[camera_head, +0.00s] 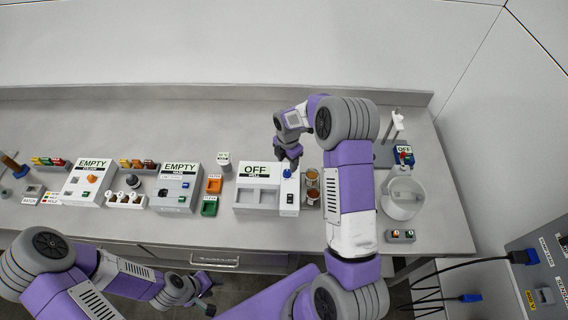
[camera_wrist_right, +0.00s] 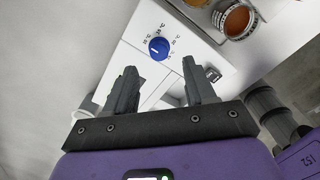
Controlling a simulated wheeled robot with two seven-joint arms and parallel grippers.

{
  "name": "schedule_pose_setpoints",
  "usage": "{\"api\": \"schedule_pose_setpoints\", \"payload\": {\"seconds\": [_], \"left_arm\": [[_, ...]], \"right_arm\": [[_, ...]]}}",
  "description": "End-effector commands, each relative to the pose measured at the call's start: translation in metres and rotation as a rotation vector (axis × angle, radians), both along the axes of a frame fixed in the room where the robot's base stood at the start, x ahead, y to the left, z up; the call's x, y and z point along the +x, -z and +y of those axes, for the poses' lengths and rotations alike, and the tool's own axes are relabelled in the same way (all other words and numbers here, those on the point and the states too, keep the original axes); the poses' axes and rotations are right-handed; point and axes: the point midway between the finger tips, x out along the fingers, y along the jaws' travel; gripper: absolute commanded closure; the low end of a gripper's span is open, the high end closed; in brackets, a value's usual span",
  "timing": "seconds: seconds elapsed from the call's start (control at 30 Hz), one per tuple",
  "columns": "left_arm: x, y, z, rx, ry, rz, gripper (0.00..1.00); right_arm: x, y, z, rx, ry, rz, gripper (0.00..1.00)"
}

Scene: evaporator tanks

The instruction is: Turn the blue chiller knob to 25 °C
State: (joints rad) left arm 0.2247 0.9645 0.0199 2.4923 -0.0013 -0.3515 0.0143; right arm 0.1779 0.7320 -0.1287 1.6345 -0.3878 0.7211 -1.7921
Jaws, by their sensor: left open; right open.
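The blue chiller knob (camera_head: 287,174) is on the top right part of a white box, the chiller (camera_head: 259,199), whose display reads OFF. In the right wrist view the round knob (camera_wrist_right: 158,48) has a light pointer line and a ring of small printed marks, too small to read surely. My right gripper (camera_head: 288,160) is open above the knob's far side. In the right wrist view its two fingers (camera_wrist_right: 165,72) are apart, with the knob just beyond the gap and not between them. My left gripper (camera_head: 208,292) is open, low in front of the bench.
Two jars with orange-brown contents (camera_head: 312,186) stand right beside the chiller. A black rocker switch (camera_head: 290,198) is in front of the knob. Left are boxes reading EMPTY (camera_head: 178,190) and green and orange trays (camera_head: 210,206). A white round vessel (camera_head: 402,205) stands right.

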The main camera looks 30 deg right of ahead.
Motion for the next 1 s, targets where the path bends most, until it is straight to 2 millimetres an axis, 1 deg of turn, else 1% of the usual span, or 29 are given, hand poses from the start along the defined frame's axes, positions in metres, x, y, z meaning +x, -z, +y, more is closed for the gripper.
{"api": "schedule_pose_setpoints", "payload": {"seconds": [0.03, 0.1, 0.2, 0.3, 0.47, 0.67, 0.7, 0.87, 1.0], "left_arm": [[0.0, -0.001, 0.0, 0.0, 0.0, -0.001, 0.57], [0.0, -0.002, 0.0, 0.0, 0.0, -0.001, 0.57], [0.001, -0.004, 0.0, 0.0, -0.001, -0.002, 0.57], [0.001, -0.005, 0.0, 0.0, -0.001, -0.002, 0.57], [0.001, -0.005, 0.0, 0.0, -0.001, -0.002, 0.57], [0.001, -0.005, 0.0, 0.0, -0.001, -0.002, 0.57], [0.001, -0.005, 0.0, 0.0, -0.001, -0.002, 0.57], [0.001, -0.005, 0.0, 0.0, -0.001, -0.002, 0.57], [0.001, -0.005, 0.0, 0.0, -0.001, -0.002, 0.57]], "right_arm": [[-0.001, 0.01, 0.001, 0.001, -0.001, 0.004, 0.45], [-0.001, 0.022, 0.0, 0.001, 0.0, 0.004, 0.45], [-0.001, 0.037, 0.001, 0.001, 0.0, 0.004, 0.45], [0.0, 0.048, 0.001, 0.002, 0.0, 0.001, 0.45], [0.0, 0.055, 0.0, 0.001, 0.002, 0.0, 0.45], [0.0, 0.056, 0.0, 0.001, 0.002, -0.001, 0.45], [0.0, 0.056, 0.0, 0.001, 0.002, -0.001, 0.47], [0.0, 0.056, 0.001, 0.001, 0.002, -0.001, 0.71], [0.0, 0.055, 0.001, 0.001, 0.002, 0.0, 0.93]]}}
